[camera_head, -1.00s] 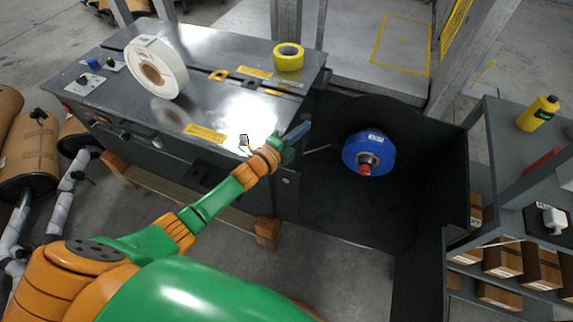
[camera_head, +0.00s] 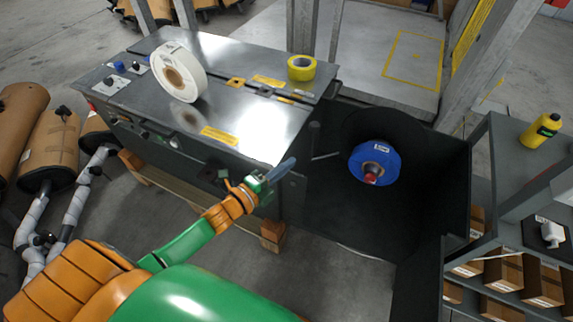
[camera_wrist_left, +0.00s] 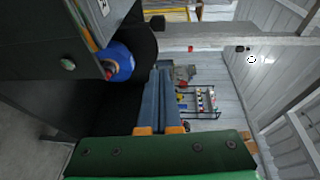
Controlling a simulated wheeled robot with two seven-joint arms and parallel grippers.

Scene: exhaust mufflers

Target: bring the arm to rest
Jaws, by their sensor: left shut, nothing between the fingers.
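My left arm comes in from the lower left in the head view. Its gripper (camera_head: 284,168) is shut and empty, in front of the right front corner of the grey metal-topped machine (camera_head: 240,105). In the left wrist view its long blue-grey fingers (camera_wrist_left: 163,95) lie side by side with nothing between them. They point towards the open hall, with the dark bay and the blue roll to their left. My right gripper is in neither current view.
A white roll (camera_head: 178,72) and yellow tape (camera_head: 301,68) stand on the machine. A blue roll (camera_head: 375,162) hangs in the black bay (camera_head: 330,205) to the right. Grey shelves (camera_head: 505,150) are at far right, mufflers (camera_head: 50,150) at left. Bare floor shows below the machine.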

